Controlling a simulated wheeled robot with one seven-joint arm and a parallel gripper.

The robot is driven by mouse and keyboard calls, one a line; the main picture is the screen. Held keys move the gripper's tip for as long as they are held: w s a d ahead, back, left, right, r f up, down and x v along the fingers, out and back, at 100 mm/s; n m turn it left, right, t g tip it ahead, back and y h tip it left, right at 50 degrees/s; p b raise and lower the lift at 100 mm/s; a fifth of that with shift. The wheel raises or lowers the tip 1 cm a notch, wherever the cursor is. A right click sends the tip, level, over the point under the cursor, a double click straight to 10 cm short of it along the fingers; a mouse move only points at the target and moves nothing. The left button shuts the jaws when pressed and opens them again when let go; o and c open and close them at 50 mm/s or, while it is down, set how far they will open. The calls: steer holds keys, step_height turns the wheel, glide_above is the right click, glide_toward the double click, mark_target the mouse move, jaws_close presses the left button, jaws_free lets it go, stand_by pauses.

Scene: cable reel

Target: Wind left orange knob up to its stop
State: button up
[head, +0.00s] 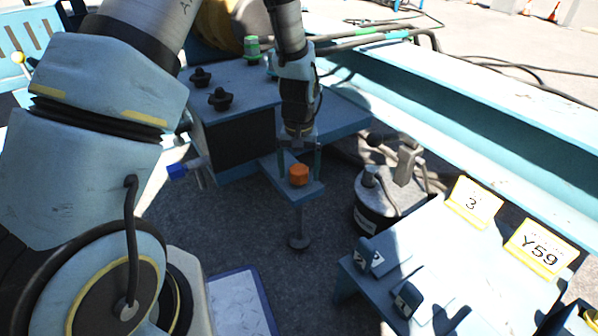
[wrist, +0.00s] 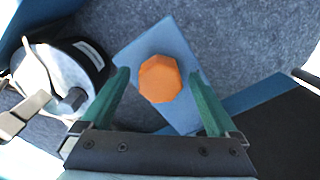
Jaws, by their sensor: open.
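The orange knob (head: 299,175) sits on a small blue plate (head: 284,188) that sticks out from the blue cabinet. In the wrist view the orange knob (wrist: 160,79) is faceted and lies between my two green fingers, with a gap on each side. My gripper (head: 298,172) points down over the knob and is open. In the wrist view my gripper (wrist: 161,82) has its fingertips on either side of the plate. I cannot tell from these views how far the fingertips reach down beside the knob. Only one orange knob shows.
A blue knob (head: 177,171) is on the cabinet's left side; black knobs (head: 219,99) and a green knob (head: 252,48) are on its top. A round drum (head: 384,200) stands right of the plate. A blue panel (head: 440,270) with signs "3" and "Y59" is at lower right.

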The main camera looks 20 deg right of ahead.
steer(key=c, duration=1.4)
